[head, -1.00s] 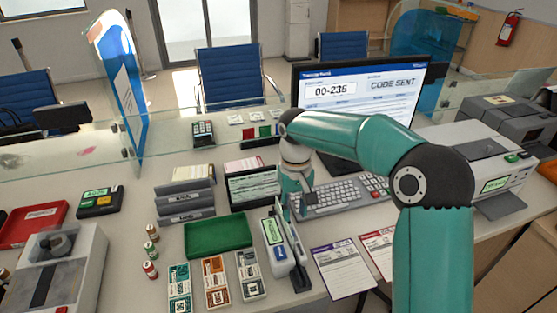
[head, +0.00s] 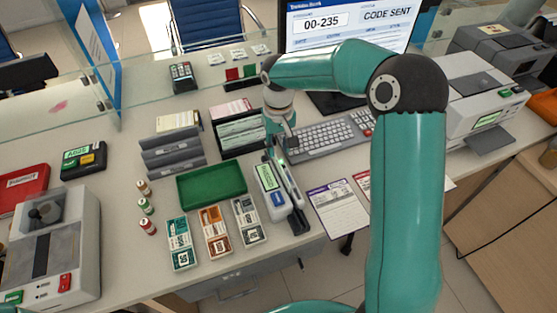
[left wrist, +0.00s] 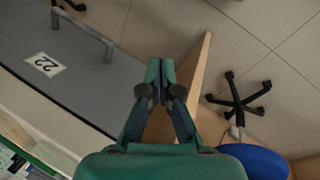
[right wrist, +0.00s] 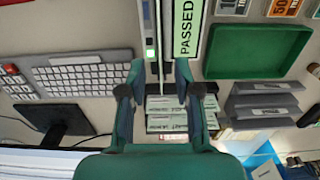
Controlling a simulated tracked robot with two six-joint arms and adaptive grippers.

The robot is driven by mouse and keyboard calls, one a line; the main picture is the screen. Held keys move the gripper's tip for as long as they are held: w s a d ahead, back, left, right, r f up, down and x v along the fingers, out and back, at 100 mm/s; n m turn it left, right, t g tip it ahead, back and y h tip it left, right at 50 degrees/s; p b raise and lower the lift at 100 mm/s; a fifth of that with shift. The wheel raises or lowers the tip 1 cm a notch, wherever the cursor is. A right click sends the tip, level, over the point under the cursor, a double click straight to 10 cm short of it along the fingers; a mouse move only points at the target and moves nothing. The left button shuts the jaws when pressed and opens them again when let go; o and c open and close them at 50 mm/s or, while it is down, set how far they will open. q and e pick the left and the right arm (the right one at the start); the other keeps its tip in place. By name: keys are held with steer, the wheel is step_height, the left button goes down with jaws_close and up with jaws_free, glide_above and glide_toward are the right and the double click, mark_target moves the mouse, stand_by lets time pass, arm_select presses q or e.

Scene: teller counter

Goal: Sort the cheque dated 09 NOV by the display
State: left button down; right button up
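My right gripper (head: 281,140) is over the back end of a slim white reader (head: 271,187) whose green label reads PASSED in the right wrist view (right wrist: 187,28). Its fingers (right wrist: 161,72) are apart, on either side of the reader's slot line. Printed cheques (right wrist: 166,115) lie in a dark tray (head: 218,122) just behind; their dates are too small to read. The display (head: 346,22) at the back shows 00-235 and CODE SENT. My left gripper (left wrist: 160,72) has its fingers together, empty, over the floor and a grey drawer front.
Grey labelled holders (head: 172,153) and a green tray (head: 211,185) stand left of the reader, with banknote stacks (head: 216,232) in front. A keyboard (head: 325,137) and printed sheets (head: 337,208) are to the right. A glass screen crosses behind.

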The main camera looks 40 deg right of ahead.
mark_target(278, 162)
step_height(278, 162, down, 7)
steer(key=shift+f+p, duration=0.2)
steer(key=shift+p, duration=0.2)
jaws_close()
steer(key=shift+r, duration=0.1)
steer(key=shift+r+p, duration=2.7)
steer(key=shift+r, duration=1.65)
steer(key=shift+r+p, duration=0.4)
steer(key=shift+r, duration=0.95)
